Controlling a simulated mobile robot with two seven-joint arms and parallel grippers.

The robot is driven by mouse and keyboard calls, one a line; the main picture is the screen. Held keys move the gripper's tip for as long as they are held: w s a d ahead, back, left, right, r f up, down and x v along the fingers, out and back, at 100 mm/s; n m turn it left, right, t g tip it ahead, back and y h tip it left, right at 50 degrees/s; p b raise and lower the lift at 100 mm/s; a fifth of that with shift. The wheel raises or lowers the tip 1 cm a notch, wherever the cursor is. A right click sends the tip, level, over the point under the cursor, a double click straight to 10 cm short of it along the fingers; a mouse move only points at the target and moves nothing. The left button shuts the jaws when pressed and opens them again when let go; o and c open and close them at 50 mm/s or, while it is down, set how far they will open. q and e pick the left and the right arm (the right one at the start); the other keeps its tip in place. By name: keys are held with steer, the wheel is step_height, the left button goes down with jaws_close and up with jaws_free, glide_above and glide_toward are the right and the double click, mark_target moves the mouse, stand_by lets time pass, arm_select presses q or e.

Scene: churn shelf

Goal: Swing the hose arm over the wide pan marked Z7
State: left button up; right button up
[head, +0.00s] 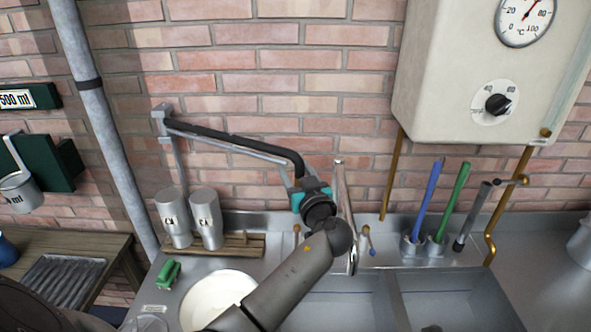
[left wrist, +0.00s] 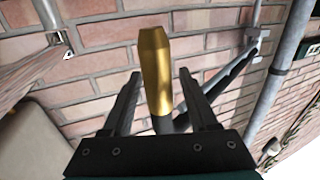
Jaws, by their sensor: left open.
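The hose arm (head: 230,142), a grey rail with a black hose, reaches right from its wall bracket to my left gripper (head: 308,192). In the left wrist view its brass nozzle (left wrist: 153,70) stands between the two fingers of my open left gripper (left wrist: 159,90). I cannot tell whether either finger touches it. In the head view my wrist hides the nozzle. A wide cream pan (head: 207,299) sits on the steel counter below and left of the hose end, partly behind my forearm. I cannot read a mark on it. My right gripper is not in view.
Two metal canisters (head: 206,218) stand on a wooden rack left of the hose end. A green brush (head: 168,274) lies beside the pan. A vertical metal pipe (head: 347,215) stands close right of my wrist. A boiler (head: 480,75) hangs upper right. Blue (head: 428,200) and green (head: 452,200) handles stand upright.

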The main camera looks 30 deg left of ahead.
arm_select(q)
jaws_close()
stand_by(0.5)
stand_by(0.9)
